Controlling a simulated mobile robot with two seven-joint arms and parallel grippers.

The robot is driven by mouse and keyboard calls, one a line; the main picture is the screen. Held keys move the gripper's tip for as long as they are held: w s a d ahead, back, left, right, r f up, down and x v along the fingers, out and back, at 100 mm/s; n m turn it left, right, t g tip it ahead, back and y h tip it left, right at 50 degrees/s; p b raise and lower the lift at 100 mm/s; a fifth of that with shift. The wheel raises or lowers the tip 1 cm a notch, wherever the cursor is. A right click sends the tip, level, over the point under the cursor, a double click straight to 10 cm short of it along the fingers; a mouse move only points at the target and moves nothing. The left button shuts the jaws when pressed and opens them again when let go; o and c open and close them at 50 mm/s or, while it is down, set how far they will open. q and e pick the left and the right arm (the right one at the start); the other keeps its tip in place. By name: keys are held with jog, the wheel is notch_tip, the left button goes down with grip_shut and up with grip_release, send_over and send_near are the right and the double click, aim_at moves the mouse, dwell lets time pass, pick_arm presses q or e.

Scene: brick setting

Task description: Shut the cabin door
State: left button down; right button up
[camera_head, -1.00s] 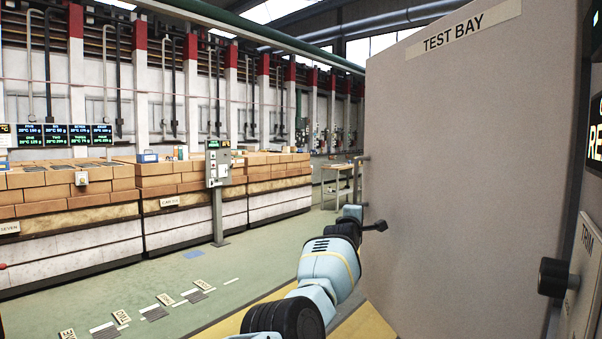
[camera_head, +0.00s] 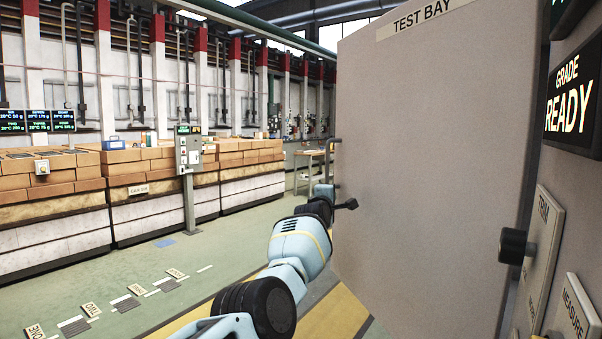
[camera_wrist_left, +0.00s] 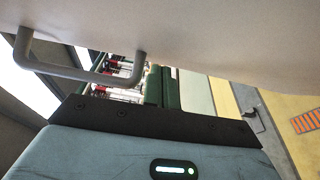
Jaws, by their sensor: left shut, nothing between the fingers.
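The cabin door, a large grey panel lettered TEST BAY (camera_head: 440,120), stands open across the right half of the head view. Its near face is towards me. My left arm reaches forward to the door's left edge, where the left gripper (camera_head: 325,194) is small and partly hidden. A short dark piece (camera_head: 350,203) shows against the door beside it; I cannot tell whether it is a finger or a fitting. In the left wrist view the panel (camera_wrist_left: 200,35) fills the top, with a grey U-shaped handle (camera_wrist_left: 75,71) above the gripper body. The gripper is shut and empty; contact is unclear.
A post with a control box (camera_head: 189,150) and brick-topped kilns stand left. Green floor between is open.

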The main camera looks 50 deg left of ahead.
pick_arm(q)
jog(key=p+v, duration=0.3)
jog(key=v, duration=0.4)
jog(key=shift+s+d+r, duration=0.2)
jog(key=shift+s+r, duration=0.1)
jog(key=shift+r, duration=0.05)
